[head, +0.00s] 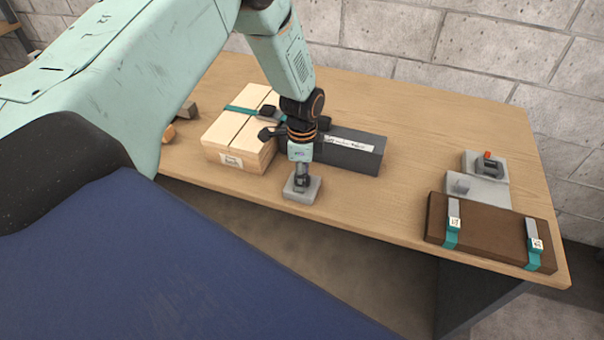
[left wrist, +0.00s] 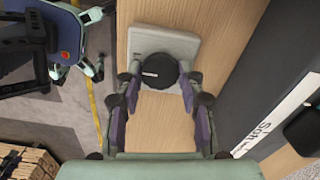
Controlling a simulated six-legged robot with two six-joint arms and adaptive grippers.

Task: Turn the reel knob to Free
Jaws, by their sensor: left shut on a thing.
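The reel knob (left wrist: 158,72) is a round black knob with a small white mark, on a light grey base plate (left wrist: 165,42) in the left wrist view. The base plate (head: 302,189) also shows in the head view, near the front edge of the table. My left gripper (head: 301,183) points down over it. In the left wrist view my left gripper (left wrist: 158,82) has its fingers on both sides of the knob and is shut on it. I cannot read any Free marking. My right gripper is in neither view.
A pale wooden crate (head: 222,135) with a teal strap and a dark grey labelled box (head: 360,158) stand close behind the knob. A brown case (head: 480,232) and a grey unit with a red button (head: 486,163) are at the right. The table (head: 410,110) is clear between them.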

